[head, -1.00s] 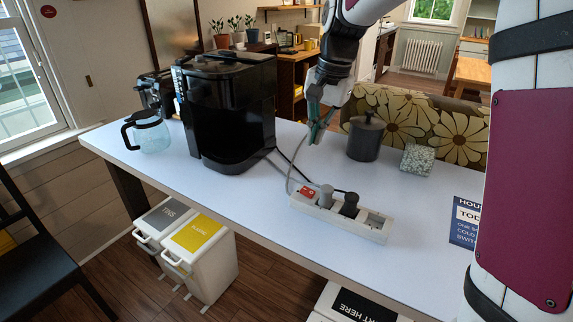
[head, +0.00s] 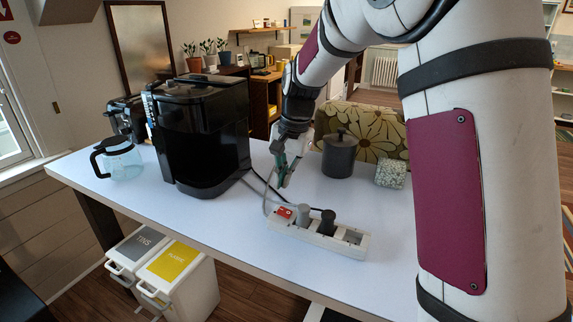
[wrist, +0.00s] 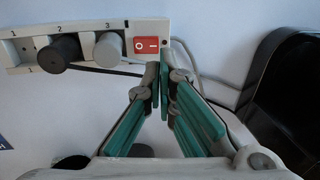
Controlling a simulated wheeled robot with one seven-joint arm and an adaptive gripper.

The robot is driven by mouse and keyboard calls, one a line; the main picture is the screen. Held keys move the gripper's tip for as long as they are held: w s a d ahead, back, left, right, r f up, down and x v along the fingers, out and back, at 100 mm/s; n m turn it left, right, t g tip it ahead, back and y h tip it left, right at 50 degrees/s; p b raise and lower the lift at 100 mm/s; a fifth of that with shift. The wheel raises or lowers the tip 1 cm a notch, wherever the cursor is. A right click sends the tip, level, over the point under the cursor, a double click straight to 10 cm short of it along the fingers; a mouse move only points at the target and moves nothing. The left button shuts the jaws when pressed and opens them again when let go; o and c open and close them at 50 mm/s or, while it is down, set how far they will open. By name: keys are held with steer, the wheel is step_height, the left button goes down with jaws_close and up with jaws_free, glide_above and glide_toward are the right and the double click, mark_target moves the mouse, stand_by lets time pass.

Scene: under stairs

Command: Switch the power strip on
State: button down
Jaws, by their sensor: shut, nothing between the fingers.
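The white power strip (head: 318,238) lies on the table with a red rocker switch (head: 285,212) at its left end. In the wrist view the strip (wrist: 82,40) runs along the top left, and its red switch (wrist: 147,45) shows O and I marks. A grey plug (head: 303,214) and a black plug (head: 327,222) sit in its sockets. My gripper (head: 283,184) is shut and empty, above the table just behind the switch end. In the wrist view my gripper's fingertips (wrist: 161,70) meet just below the switch in the picture, apart from it as far as I can tell.
A black coffee machine (head: 200,135) stands left of my gripper, with a glass jug (head: 118,160) beyond it. A dark canister (head: 340,155) and a speckled block (head: 390,174) stand to the right. Cables run behind the strip. The table front is clear.

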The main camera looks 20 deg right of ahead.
mark_target(283, 210)
steer(key=f, duration=0.4)
steer(key=w+a+f, duration=0.1)
steer(key=f, duration=0.2)
steer(key=shift+f, duration=0.1)
steer(key=shift+w+a+f+g+h, duration=0.25)
steer(key=shift+f+g+h, duration=0.15)
steer(key=shift+g+h, duration=0.1)
steer(key=shift+s+d, duration=0.15)
steer(key=shift+s+d+r+p, duration=0.3)
steer(key=shift+s+d+p, duration=0.2)
steer(key=shift+s, duration=0.05)
step_height(283, 210, up, 12)
steer(key=shift+s+d, duration=0.25)
steer(key=shift+d, duration=0.05)
stand_by(0.3)
stand_by(0.5)
